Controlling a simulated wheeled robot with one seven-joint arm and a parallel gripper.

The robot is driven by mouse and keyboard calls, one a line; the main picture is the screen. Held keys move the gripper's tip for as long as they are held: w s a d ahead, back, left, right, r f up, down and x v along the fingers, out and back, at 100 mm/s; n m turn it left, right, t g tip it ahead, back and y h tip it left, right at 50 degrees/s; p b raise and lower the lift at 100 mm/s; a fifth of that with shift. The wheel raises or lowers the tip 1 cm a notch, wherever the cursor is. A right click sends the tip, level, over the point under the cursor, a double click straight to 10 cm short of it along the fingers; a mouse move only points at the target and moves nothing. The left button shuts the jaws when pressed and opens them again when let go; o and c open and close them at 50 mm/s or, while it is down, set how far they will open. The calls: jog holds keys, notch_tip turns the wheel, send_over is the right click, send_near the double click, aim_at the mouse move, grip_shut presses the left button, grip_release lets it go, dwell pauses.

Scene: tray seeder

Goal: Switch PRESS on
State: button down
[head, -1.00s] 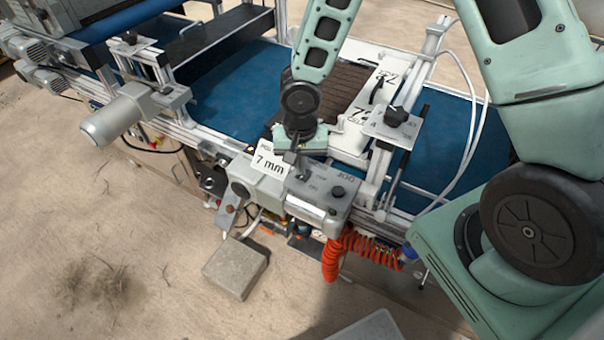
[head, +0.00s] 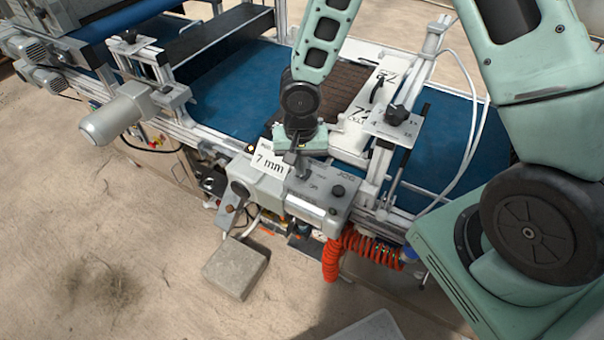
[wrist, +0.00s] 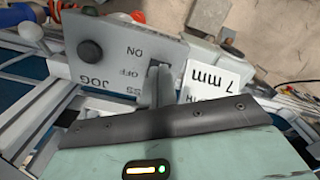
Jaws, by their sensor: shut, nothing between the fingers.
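In the wrist view the panel (wrist: 122,38) shows the words ON, OFF and JOG, and a word ending in SS that is partly covered. My gripper (head: 303,175) is shut and empty, its fingertips at the panel. In the wrist view the fingertips (wrist: 160,70) are beside the OFF mark, at the panel's edge nearest the label. The PRESS switch itself is hidden by the fingers, and I cannot tell its position or whether they touch it.
A black round button (head: 338,191) stands on the panel by JOG; it also shows in the wrist view (wrist: 90,52). The white 7 mm label (head: 268,161) is beside the fingers. An orange coiled hose (head: 333,258) hangs below. A stone block (head: 236,271) lies on the sandy ground.

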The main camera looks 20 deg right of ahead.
jog(key=shift+f+b, duration=0.65)
dwell(0.3)
jog(key=shift+r+p, duration=2.7)
jog(key=shift+r, duration=0.85)
jog(key=s+a+r+n+b, duration=0.3)
jog(key=s+r+n+b, duration=0.1)
jog(key=s, duration=0.6)
jog(key=s+a+r+n+b, duration=0.3)
jog(key=s+r+n, duration=0.3)
jog(key=s+n, duration=0.2)
jog(key=shift+s+a+r+n+y+b, duration=0.15)
jog(key=shift+s+r+n+y+b, duration=0.2)
jog(key=shift+s+b, duration=0.6)
